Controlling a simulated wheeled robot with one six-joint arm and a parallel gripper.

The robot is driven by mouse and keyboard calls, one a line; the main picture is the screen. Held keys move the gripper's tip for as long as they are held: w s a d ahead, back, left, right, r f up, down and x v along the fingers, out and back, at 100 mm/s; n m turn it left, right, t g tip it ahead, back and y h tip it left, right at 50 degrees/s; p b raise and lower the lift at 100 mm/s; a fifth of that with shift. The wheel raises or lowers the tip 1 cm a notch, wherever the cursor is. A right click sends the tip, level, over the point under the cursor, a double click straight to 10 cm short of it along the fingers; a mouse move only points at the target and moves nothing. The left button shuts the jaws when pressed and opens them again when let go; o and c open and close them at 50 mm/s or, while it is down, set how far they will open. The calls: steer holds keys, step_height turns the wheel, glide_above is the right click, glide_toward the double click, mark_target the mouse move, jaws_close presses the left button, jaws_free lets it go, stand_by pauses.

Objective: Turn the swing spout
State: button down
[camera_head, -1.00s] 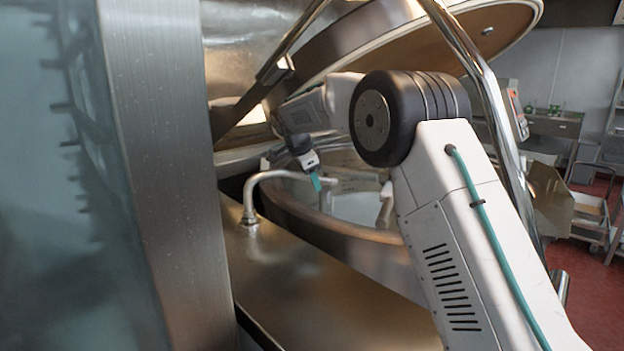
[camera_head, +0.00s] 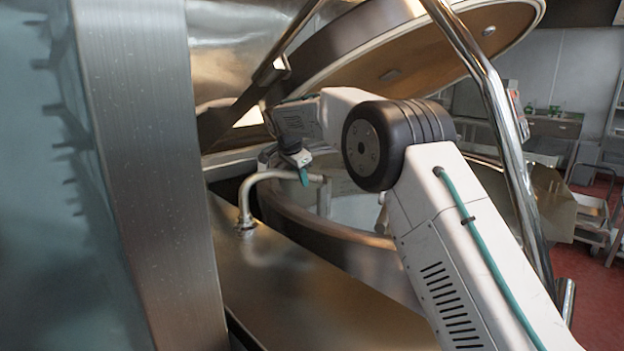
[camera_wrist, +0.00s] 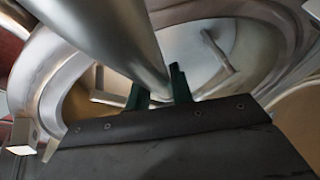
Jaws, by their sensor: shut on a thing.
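The swing spout (camera_head: 282,175) is a bent metal pipe. It rises from a base on the flat metal ledge and reaches over the kettle's rim. My gripper (camera_head: 304,177) is at the spout's outer part, its teal fingers pointing down. In the wrist view the spout (camera_wrist: 112,40) runs as a thick shiny tube down to my gripper (camera_wrist: 160,92). The teal fingers stand on either side of it, shut on it. The dark gripper body hides part of the fingers and of the spout's end. The kettle (camera_head: 335,240) is an open round metal vessel beneath.
The kettle's lid (camera_head: 440,50) is tilted open above my arm. A shiny bent bar (camera_head: 490,90) passes close on the right. A steel column (camera_head: 145,180) fills the left foreground.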

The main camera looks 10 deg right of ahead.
steer(key=shift+w, duration=0.15)
steer(key=c, duration=1.2)
jaws_free()
steer(key=shift+c, duration=0.2)
steer(key=shift+v, duration=3.95)
